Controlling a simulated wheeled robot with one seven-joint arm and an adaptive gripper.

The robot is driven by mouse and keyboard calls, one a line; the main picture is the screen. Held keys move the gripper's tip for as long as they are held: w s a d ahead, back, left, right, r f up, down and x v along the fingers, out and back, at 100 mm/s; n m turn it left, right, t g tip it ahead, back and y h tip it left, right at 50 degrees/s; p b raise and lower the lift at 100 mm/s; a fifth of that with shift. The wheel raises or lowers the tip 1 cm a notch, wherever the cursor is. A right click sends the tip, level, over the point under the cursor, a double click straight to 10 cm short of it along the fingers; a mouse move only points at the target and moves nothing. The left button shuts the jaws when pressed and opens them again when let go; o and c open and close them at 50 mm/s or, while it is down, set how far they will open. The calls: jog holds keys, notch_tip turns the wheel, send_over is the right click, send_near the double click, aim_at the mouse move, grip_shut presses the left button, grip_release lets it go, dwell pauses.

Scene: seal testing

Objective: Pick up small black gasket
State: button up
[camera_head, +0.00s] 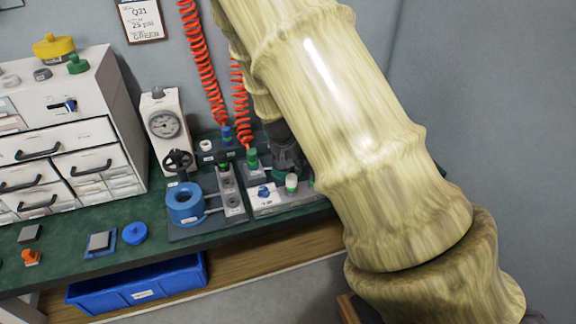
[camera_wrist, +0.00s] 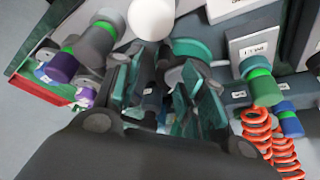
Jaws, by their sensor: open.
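I cannot make out the small black gasket for certain in either view. My gripper (camera_head: 287,155) is at the back right of the bench in the head view, partly covered by my own arm. In the wrist view my gripper (camera_wrist: 160,78) is open, its two fingers apart, with dark fixture parts behind them. No held object shows between the fingers. A teal round part (camera_wrist: 195,47) lies just beyond the fingertips, and a white ball-like knob (camera_wrist: 151,18) is beside it. Whether the fingers touch anything is unclear.
Green-capped fittings (camera_wrist: 262,88) with red coiled hoses (camera_wrist: 258,130) stand close at the right of the wrist view. In the head view a gauge (camera_head: 165,124), a blue ring (camera_head: 184,204) and white drawers (camera_head: 60,150) are to the left. The green bench front (camera_head: 150,250) is partly clear.

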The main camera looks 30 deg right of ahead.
aim_at(292, 168)
jog(key=shift+x, duration=2.2)
jog(key=shift+w+a, duration=0.15)
jog(key=shift+a, duration=0.05)
grip_shut()
